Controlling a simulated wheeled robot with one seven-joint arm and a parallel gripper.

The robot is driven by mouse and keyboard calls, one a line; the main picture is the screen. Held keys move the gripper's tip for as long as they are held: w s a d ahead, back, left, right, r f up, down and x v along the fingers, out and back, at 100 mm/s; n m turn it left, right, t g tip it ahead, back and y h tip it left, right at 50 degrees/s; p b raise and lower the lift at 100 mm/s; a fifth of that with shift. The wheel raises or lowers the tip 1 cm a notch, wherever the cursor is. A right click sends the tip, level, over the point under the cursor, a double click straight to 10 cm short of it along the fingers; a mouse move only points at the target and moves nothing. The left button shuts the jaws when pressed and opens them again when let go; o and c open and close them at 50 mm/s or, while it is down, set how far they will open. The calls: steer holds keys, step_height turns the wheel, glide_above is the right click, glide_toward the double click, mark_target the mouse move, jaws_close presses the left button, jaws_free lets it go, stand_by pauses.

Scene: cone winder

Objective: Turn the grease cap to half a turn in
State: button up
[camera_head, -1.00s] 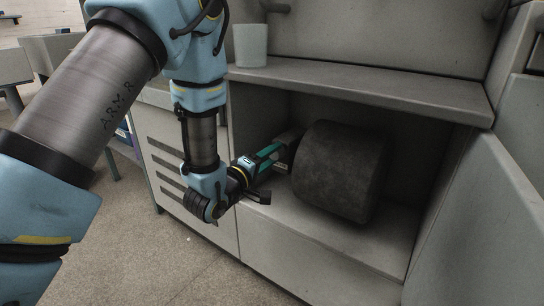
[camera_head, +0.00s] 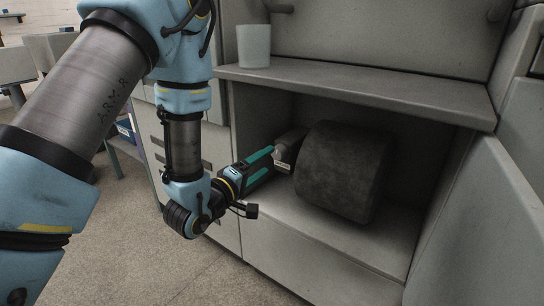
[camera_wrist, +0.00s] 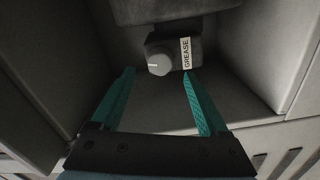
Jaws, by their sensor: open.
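The grease cap (camera_wrist: 158,64) is a round grey knob with a pale line mark on its face in the wrist view. It sits on a dark block (camera_wrist: 172,45) beside a white label reading GREASE (camera_wrist: 186,53). My gripper (camera_wrist: 159,74) is open, its two teal fingers spread, tips to the left and right of the cap and just below it in the picture. The fingers do not visibly touch the cap. In the head view my gripper (camera_head: 270,159) points into the open bay toward the block (camera_head: 288,146); the cap cannot be made out there.
A large dark drum (camera_head: 343,172) fills the bay, just right of the block. A shelf (camera_head: 370,90) runs above and holds a pale cup (camera_head: 253,46). An open door panel (camera_head: 490,215) stands at the right. The bay floor (camera_head: 300,228) is clear in front.

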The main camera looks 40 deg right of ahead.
mark_target(275, 154)
steer(key=shift+p+v, duration=0.65)
steer(key=shift+v, duration=2.15)
steer(key=p+x, duration=0.2)
steer(key=x, duration=0.8)
steer(key=shift+w, duration=0.2)
jaws_close()
